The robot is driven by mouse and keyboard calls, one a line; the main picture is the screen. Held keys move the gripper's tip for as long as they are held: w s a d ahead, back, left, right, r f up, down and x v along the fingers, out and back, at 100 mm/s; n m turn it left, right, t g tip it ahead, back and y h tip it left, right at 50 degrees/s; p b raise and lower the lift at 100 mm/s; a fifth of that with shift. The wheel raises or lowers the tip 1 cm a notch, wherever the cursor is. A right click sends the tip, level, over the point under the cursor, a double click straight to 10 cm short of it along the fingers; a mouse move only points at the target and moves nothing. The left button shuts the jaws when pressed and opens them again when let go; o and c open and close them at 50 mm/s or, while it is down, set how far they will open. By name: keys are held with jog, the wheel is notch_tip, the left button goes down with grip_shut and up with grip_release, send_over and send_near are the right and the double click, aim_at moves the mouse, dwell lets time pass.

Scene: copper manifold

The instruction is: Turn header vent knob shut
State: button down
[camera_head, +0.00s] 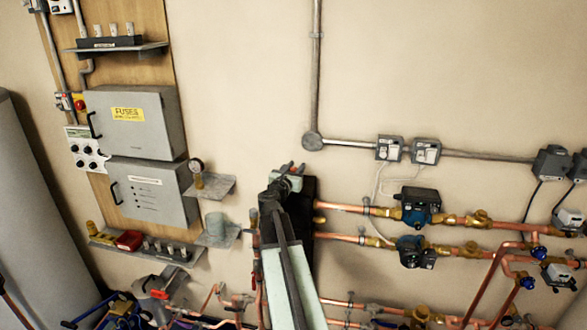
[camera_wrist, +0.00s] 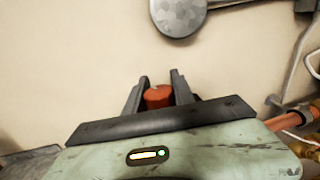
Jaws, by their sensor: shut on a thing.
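The vent knob (camera_wrist: 158,98) is a small red-orange round cap in the wrist view. My gripper (camera_wrist: 159,80) has one grey finger on each side of it and is shut on it. The knob's lower part is hidden behind the gripper's dark front edge. In the head view my gripper (camera_head: 290,172) is at the top of a dark upright header block (camera_head: 308,205), with small reddish bits at its tip. My arm covers much of the header there. I cannot tell from the view how far the knob is turned.
Copper pipes with blue pumps (camera_head: 420,206) run right from the header. A round conduit box (camera_head: 312,141) is on the wall above; it shows large in the wrist view (camera_wrist: 180,14).

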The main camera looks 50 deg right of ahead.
jog(key=m+g, duration=0.1)
jog(key=g, duration=0.1)
jog(key=m+g+h, duration=0.1)
jog(key=m+g, duration=0.1)
jog(key=shift+s+d+g, duration=0.15)
jog(key=shift+s+g, duration=0.05)
jog(key=shift+g, duration=0.2)
jog(key=shift+s+m+g+h, duration=0.2)
jog(key=shift+m+g, duration=0.4)
jog(key=shift+g, duration=0.3)
jog(key=shift+s+m+g+h, duration=0.1)
jog(key=shift+s+m+g, duration=0.1)
jog(key=shift+m+g, duration=0.55)
jog(key=shift+s+g, duration=0.1)
jog(key=shift+g, duration=0.35)
jog(key=c, duration=1.1)
grip_release()
jog(key=shift+o, duration=0.2)
jog(key=a, duration=0.8)
jog(key=shift+w, duration=0.35)
